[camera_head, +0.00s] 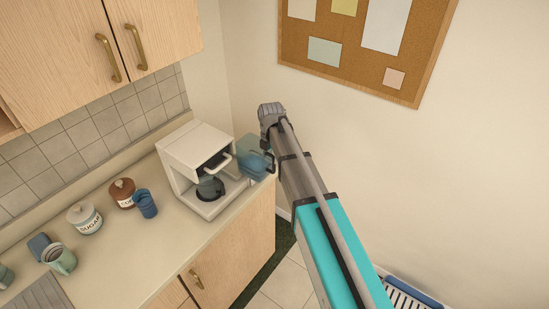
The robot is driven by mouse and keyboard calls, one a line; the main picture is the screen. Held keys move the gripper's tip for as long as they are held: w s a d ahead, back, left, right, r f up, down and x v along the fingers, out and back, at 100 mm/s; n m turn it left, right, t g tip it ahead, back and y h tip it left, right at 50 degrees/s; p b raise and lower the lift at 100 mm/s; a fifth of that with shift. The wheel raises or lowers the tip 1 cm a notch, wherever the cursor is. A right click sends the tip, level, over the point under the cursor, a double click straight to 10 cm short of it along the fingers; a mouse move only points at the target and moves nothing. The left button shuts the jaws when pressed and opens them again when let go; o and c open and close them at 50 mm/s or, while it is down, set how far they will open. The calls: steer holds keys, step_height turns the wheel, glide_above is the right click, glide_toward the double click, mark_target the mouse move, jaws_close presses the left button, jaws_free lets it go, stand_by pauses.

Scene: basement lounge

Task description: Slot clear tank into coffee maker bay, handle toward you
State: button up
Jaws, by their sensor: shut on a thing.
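The clear tank (252,157) is a see-through bluish box at the right side of the coffee maker, near the counter's right end. My gripper (270,160) is at the tank's right side and is shut on it; my arm partly hides the fingers. The tank's handle is not clear to make out. The white coffee maker (197,146) stands on the counter with a dark carafe (210,188) in its open front and a pale handle above it. I cannot tell from this view whether the tank touches the coffee maker or the counter.
A sugar jar (85,218), a brown-lidded jar (122,193), a blue cup (146,204) and a green mug (60,259) stand left on the counter (130,258). Wooden cupboards (100,45) hang above. A wall with a corkboard (365,42) is behind my arm.

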mark_target(244, 142)
steer(key=shift+w+a+f+b, duration=0.25)
steer(key=shift+w+a, duration=1.05)
steer(key=shift+a, duration=0.4)
steer(key=shift+w+a+f+b, duration=0.2)
steer(key=shift+w+a, duration=1.15)
steer(key=shift+a, duration=0.3)
steer(key=shift+w+a+f+b, duration=0.25)
steer(key=shift+w+a, duration=1.05)
steer(key=shift+a, duration=0.4)
steer(key=shift+f+b, duration=1.45)
steer(key=shift+f, duration=0.05)
steer(key=o, duration=1.4)
steer(key=shift+d+r+p, duration=0.1)
steer(key=shift+r+p, duration=2.15)
steer(key=shift+r, duration=0.05)
